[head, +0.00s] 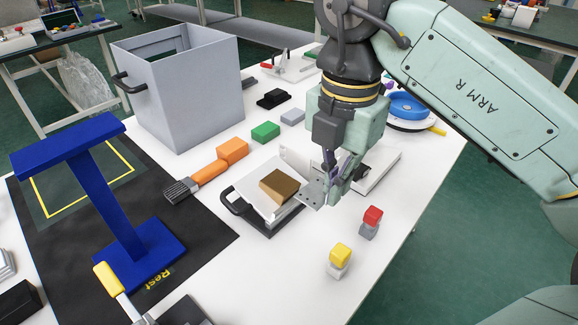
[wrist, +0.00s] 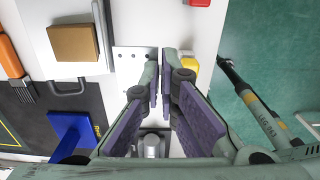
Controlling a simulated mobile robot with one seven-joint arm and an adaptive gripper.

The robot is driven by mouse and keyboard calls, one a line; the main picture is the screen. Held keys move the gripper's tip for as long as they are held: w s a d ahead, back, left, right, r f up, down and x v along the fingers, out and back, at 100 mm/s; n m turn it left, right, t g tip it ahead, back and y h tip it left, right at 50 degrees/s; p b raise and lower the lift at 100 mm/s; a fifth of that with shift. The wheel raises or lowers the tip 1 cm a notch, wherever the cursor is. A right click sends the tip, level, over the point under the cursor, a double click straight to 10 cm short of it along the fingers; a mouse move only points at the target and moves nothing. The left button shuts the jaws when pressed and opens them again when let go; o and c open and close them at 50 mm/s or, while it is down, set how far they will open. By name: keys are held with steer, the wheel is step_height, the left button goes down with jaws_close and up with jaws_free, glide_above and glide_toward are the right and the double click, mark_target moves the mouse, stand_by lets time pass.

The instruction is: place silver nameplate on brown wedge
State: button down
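The silver nameplate (head: 310,195) is a thin plate with small holes. It also shows in the wrist view (wrist: 130,62), extending left from my fingertips. My gripper (head: 331,188) is shut on its edge; the fingers (wrist: 161,60) come close together there. The brown wedge (head: 279,186) is a small block with a sloped top, resting on a pale flat plate. It also shows in the wrist view (wrist: 73,43), left of the nameplate and apart from it there. In the head view the nameplate is just right of the wedge; its exact height is hard to tell.
The plate under the wedge has a black handle (head: 237,203). A red block (head: 373,215) and a yellow block (head: 341,254) stand on grey bases to the right. An orange-handled brush (head: 210,168), a grey bin (head: 185,90) and a blue stand (head: 105,190) are left.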

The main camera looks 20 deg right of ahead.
steer(key=p, duration=0.2)
glide_above(292, 184)
steer(key=shift+f, duration=2.2)
steer(key=shift+f, duration=0.15)
steer(key=c, duration=1.8)
jaws_free()
step_height(292, 184, up, 12)
steer(key=shift+r, duration=0.2)
